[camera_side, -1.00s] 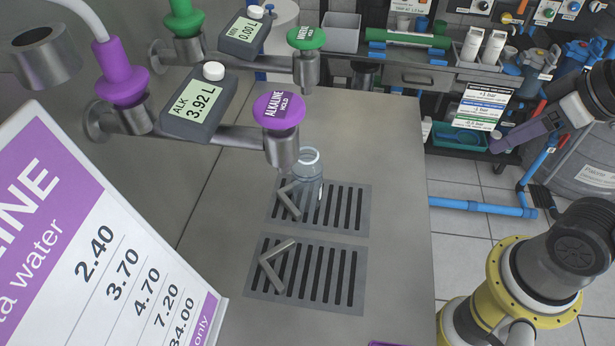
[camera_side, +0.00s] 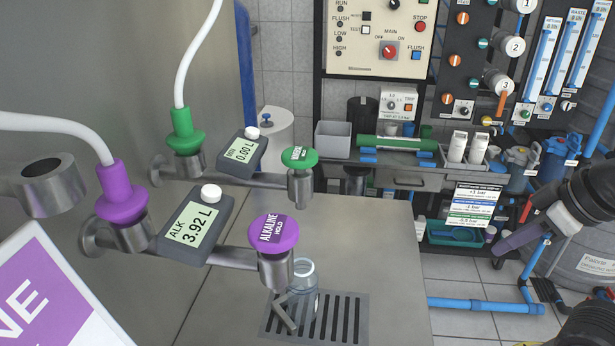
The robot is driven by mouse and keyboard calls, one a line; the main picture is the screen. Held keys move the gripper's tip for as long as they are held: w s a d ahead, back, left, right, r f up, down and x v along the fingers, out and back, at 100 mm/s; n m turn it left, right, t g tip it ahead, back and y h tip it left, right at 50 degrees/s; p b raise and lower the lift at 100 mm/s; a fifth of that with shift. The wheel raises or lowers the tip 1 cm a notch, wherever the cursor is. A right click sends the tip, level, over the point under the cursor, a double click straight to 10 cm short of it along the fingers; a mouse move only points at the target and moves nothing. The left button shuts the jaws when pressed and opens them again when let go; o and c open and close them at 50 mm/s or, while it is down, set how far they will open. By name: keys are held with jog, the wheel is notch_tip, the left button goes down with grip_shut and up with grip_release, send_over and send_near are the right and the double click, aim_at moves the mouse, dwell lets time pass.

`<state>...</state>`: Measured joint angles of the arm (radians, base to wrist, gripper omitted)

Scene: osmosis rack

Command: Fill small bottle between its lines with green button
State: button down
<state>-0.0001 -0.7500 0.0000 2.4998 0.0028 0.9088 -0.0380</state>
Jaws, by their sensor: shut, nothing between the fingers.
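The small clear bottle (camera_side: 303,278) stands upright on a slotted drain grate (camera_side: 345,318), partly behind the purple tap's spout. Its lines and any liquid in it are too small to make out. The green button (camera_side: 300,157) tops the far tap's spout, above and behind the bottle. The green tap's meter (camera_side: 245,151) reads 0.00 L. My gripper (camera_side: 510,243) is at the right, shut and empty, well away from the bottle and the button.
The purple ALKALINE HOLD button (camera_side: 273,233) sits on the nearer spout, and its meter (camera_side: 191,226) reads 3.92 L. A bent metal handle (camera_side: 283,310) lies by the bottle. A purple price sign (camera_side: 50,295) fills the lower left. The steel counter (camera_side: 385,240) right of the taps is clear.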

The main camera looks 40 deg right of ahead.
jog(key=w+a+r+n+y, duration=0.2)
jog(key=w+a+r, duration=0.3)
jog(key=r, duration=0.3)
jog(key=w+a+r+n+y, duration=0.2)
jog(key=w+a+r+n, duration=0.1)
jog(key=w+a+r, duration=0.2)
jog(key=w+a+r+n+y, duration=0.2)
jog(key=w+a+r, duration=0.3)
jog(key=w+r, duration=0.3)
notch_tip(320, 180, up, 4)
jog(key=shift+w+r+n+t, duration=0.15)
jog(key=shift+w+n+t, duration=0.25)
jog(key=shift+n, duration=0.4)
send_over(289, 152)
jog(key=s+d, duration=0.2)
notch_tip(289, 152, down, 8)
jog(key=shift+r, duration=0.15)
notch_tip(289, 152, down, 2)
jog(key=shift+s+d+f, duration=0.1)
jog(key=shift+f, duration=0.65)
